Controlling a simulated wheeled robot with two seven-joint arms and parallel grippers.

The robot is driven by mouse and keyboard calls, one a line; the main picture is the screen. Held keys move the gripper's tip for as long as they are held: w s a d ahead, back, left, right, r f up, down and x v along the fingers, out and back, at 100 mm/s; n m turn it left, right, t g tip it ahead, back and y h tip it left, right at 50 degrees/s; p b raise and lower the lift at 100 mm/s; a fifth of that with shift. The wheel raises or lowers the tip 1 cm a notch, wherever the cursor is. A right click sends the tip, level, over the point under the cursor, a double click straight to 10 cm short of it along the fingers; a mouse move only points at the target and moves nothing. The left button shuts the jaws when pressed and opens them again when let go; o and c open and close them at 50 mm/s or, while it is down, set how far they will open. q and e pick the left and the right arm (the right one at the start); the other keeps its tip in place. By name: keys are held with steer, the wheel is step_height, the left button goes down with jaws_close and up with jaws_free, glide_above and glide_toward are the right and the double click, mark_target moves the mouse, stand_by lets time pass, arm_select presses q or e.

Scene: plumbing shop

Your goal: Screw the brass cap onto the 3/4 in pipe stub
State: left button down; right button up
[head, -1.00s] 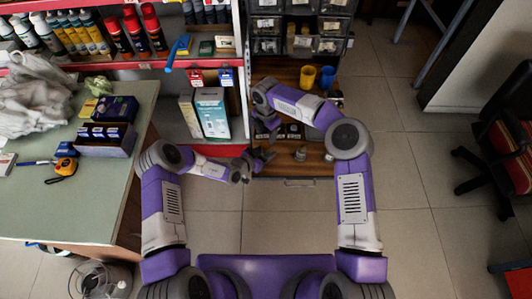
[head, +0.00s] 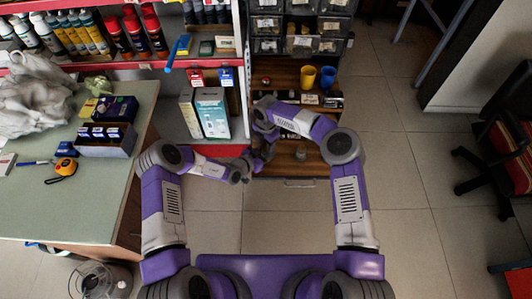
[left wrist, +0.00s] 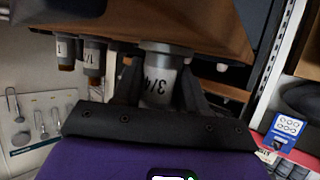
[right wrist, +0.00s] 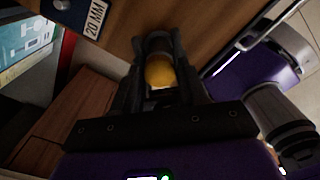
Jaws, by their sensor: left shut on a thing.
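My left gripper (left wrist: 160,88) is shut on the pipe stub (left wrist: 158,85) marked 3/4, one finger on each side of it. The stub hangs from a wooden board. In the right wrist view a round yellow brass cap (right wrist: 160,72) lies between the fingers of my right gripper (right wrist: 160,55). A grey round part shows behind the cap. I cannot tell whether the fingers press on the cap, or whether it is threaded on. In the head view my right gripper (head: 266,137) and left gripper (head: 246,167) are close together at the shelf; the cap is hidden there.
Other stubs (left wrist: 92,52) hang to the left of the 3/4 stub in the left wrist view. A 20 MM label (right wrist: 95,18) is on the board. A yellow cup (head: 307,77) and a blue cup (head: 327,77) stand on the wooden shelf.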

jaws_close()
steer(key=m, duration=0.5)
steer(key=shift+m, duration=0.4)
steer(key=m, duration=0.4)
steer(key=shift+s, duration=0.1)
steer(key=shift+o, duration=2)
jaws_free()
steer(key=shift+o, duration=0.2)
steer(key=shift+a, duration=0.1)
steer(key=shift+s, duration=0.1)
